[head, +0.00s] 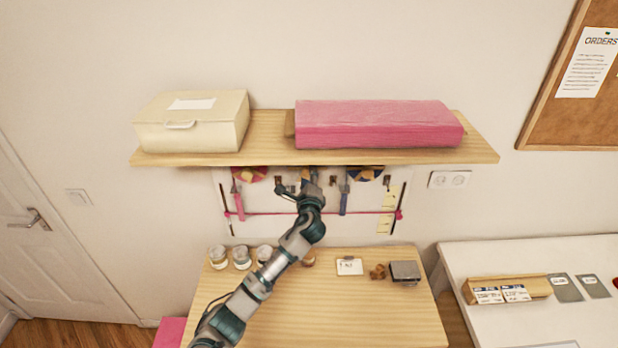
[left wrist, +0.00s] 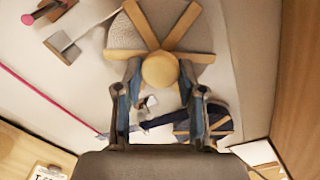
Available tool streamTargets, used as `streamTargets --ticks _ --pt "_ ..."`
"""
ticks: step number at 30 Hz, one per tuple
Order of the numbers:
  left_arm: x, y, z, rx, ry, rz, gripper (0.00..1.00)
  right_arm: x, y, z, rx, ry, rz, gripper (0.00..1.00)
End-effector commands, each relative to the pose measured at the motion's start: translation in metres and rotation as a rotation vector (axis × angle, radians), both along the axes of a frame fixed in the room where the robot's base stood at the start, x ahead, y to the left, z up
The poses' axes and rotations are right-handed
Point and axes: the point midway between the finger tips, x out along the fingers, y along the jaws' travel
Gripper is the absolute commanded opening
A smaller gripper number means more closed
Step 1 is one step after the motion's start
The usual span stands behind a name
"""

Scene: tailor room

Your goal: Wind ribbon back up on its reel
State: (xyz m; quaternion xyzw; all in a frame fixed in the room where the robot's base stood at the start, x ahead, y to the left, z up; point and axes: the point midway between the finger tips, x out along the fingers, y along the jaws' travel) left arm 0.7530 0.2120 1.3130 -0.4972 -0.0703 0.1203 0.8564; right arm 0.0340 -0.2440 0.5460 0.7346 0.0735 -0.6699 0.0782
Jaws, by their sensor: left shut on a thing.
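A pale reel (left wrist: 125,33) with wooden spokes and a round wooden hub knob (left wrist: 160,70) fills the top middle of the left wrist view. My left gripper (left wrist: 161,82) is shut on this knob, one finger on each side. In the head view the left gripper (head: 311,180) reaches the wall board just under the shelf, and mostly hides that reel. A pink ribbon (head: 270,213) runs straight across the board; it also shows in the left wrist view (left wrist: 45,95). A pink reel (head: 257,173) hangs to the left and a dark blue reel (head: 366,173) to the right. My right gripper is out of view.
The shelf (head: 220,158) overhangs the board, carrying a cream box (head: 195,125) and a pink fabric stack (head: 380,125). Tools with pink (head: 238,203) and blue (head: 344,203) handles hang close by. Several jars (head: 241,257) line the wooden table (head: 370,315).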

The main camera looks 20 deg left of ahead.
Motion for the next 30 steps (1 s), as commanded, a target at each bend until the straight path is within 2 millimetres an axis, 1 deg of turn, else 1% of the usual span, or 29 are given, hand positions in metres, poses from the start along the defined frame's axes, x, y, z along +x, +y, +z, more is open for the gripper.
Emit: streamTargets --ticks 1,8,21,22,24,30 --pt "-0.0001 0.0002 -0.0042 0.017 0.012 0.0 0.04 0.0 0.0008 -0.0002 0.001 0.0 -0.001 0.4" --pt "-0.0003 0.0008 -0.0047 0.063 0.026 0.001 0.04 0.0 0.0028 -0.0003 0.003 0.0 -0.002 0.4" --pt "-0.0006 0.0009 -0.0048 0.07 0.028 0.002 0.04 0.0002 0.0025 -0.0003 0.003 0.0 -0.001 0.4" --pt "-0.0006 0.0009 -0.0047 0.069 0.028 0.002 0.46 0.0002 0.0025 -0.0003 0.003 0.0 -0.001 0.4" --pt "-0.0006 0.0008 -0.0043 0.069 0.027 0.002 0.62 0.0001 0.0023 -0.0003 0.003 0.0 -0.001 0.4" --pt "-0.0011 0.0007 -0.0019 0.068 0.023 0.001 0.62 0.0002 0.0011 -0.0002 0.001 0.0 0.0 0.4"
